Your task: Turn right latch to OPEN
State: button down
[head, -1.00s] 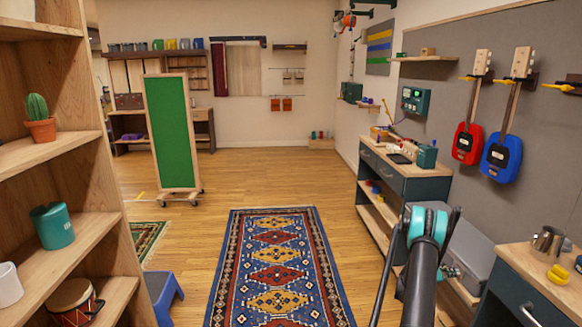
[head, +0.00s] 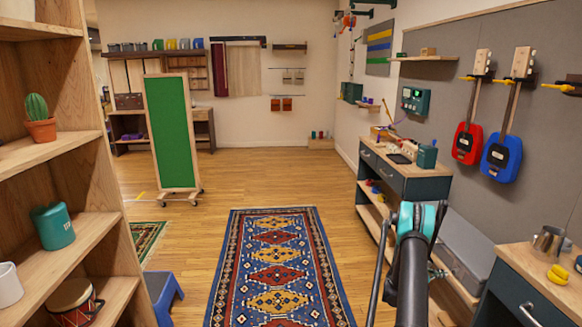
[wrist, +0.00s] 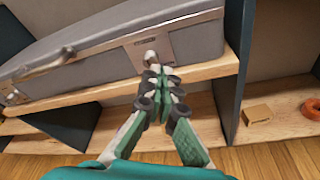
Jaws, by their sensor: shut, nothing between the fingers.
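A grey hard case (head: 472,250) lies on a wooden shelf, partly hidden by my arm in the head view. The wrist view shows the front of this case (wrist: 190,38) close up. A metal latch plate (wrist: 160,42) with a small rounded lever (wrist: 151,57) sits on its front edge, near the right end in view. My gripper (wrist: 158,75) is shut and empty, its fingers pointing at the lever. Its tips overlap the lever's lower end in the picture; I cannot tell whether they touch.
A silver handle (wrist: 40,72) sticks out from the case's left part. A dark upright panel (wrist: 234,65) stands right of the case. An orange ring (wrist: 291,109) and a small cardboard-coloured block (wrist: 258,115) lie beyond it. A patterned rug (head: 278,265) covers open floor.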

jog(key=shift+w+d+r, duration=0.15)
jog(key=shift+w+d, duration=0.35)
jog(key=shift+d, duration=0.45)
jog(key=shift+w+d+r, duration=0.1)
jog(key=shift+w+d, duration=0.4)
jog(key=shift+d, duration=0.5)
jog(key=shift+w+d+r, duration=0.15)
jog(key=shift+w+d, duration=0.35)
jog(key=shift+d, duration=0.45)
jog(key=shift+f, duration=0.15)
jog(key=shift+s+f, duration=0.3)
jog(key=shift+s, duration=0.2)
jog(key=shift+s+f, duration=0.25)
jog(key=shift+s, duration=0.2)
jog(key=shift+s+d, duration=0.1)
jog(key=shift+s+r, duration=0.2)
jog(key=shift+s+a, duration=0.15)
jog(key=shift+a, duration=1.35)
jog(key=shift+s+a, duration=0.1)
jog(key=shift+a, duration=1.35)
